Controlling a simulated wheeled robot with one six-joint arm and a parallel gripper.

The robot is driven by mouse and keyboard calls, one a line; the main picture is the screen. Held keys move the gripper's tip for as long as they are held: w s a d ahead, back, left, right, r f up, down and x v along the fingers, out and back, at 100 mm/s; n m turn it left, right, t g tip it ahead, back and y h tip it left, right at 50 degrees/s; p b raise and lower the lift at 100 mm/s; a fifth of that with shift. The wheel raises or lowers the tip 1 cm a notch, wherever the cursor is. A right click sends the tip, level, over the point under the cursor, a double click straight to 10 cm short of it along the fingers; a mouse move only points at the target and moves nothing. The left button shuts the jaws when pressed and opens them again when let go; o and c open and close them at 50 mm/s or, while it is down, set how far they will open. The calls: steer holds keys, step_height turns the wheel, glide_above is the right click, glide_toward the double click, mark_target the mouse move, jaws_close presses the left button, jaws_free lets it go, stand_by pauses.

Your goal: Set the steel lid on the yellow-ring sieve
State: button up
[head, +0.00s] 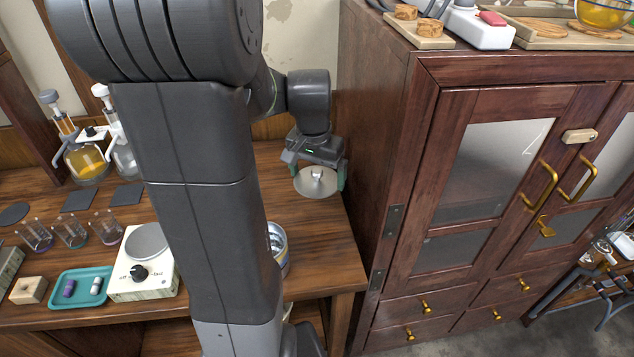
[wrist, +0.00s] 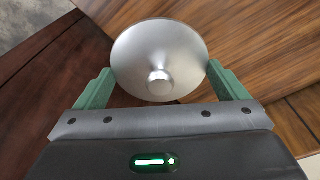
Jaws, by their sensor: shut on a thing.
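The steel lid (head: 316,184) is a round, shiny shallow disc with a small knob in its middle. My gripper (head: 318,178) is shut on the lid, with one green finger at each side of its rim. The lid is held above the right part of the wooden bench, near the cabinet. In the wrist view the lid (wrist: 160,45) sits between the two green fingers of my gripper (wrist: 165,80), knob facing the camera. A round metal vessel (head: 279,250) stands near the bench's front edge, mostly hidden behind my arm. I cannot tell its ring colour.
A tall dark wood cabinet (head: 400,180) stands close on the right of the bench (head: 320,240). Left of my arm are a balance (head: 145,268), a teal tray (head: 83,287), several beakers (head: 72,232) and a yellow-filled flask (head: 86,162). The bench around the lid looks clear.

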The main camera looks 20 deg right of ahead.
mark_target(317, 169)
steer(key=shift+r, duration=0.1)
steer(key=shift+r+p, duration=1.75)
steer(key=shift+r, duration=0.25)
